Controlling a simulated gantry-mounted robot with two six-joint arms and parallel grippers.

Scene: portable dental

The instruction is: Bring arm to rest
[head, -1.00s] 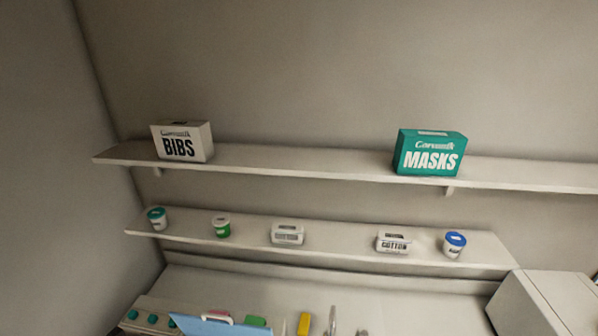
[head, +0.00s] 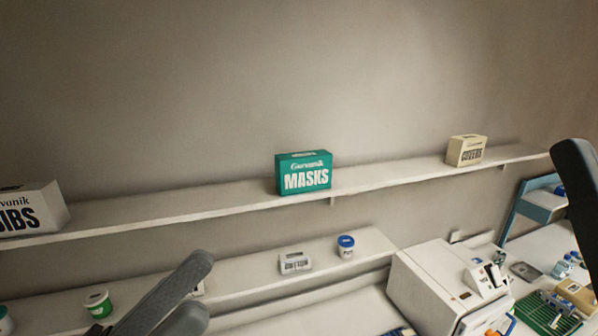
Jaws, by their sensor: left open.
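My left gripper (head: 196,292) reaches up into the bottom left of the head view. Its two dark grey fingers are apart, with no object seen between them.
The upper shelf (head: 390,181) holds a BIBS box (head: 32,210), a green MASKS box (head: 303,173) and a cream box (head: 466,150). Tubs and white boxes stand on the lower shelf. A white machine (head: 440,285) and a green rack (head: 545,315) are at lower right.

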